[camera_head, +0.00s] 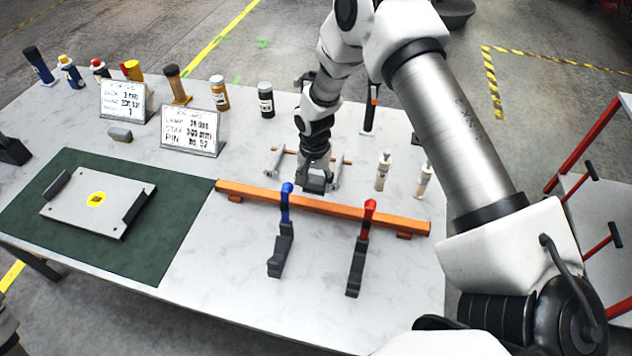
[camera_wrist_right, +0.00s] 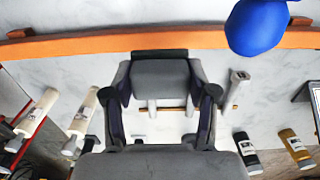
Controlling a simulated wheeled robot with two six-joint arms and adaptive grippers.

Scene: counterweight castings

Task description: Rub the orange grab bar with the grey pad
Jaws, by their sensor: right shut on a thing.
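The orange grab bar (camera_head: 320,206) is a long flat bar on short feet across the white table. It also crosses the top of the right wrist view (camera_wrist_right: 80,46). My right gripper (camera_head: 315,178) points down just behind the bar's middle. It is shut on the grey pad (camera_wrist_right: 160,78), a block between its fingers with a darker edge towards the bar. In the head view the pad (camera_head: 312,184) is partly hidden by the fingers. The pad is close to the bar; I cannot tell whether they touch. My left gripper is not in view.
Clamps with a blue handle (camera_head: 287,203) and a red handle (camera_head: 369,212) stand at the bar's front side. Two grey posts with a thin rod (camera_head: 277,162) stand behind. White bottles (camera_head: 382,172) are right. A plate (camera_head: 98,203) lies on a green mat (camera_head: 160,260).

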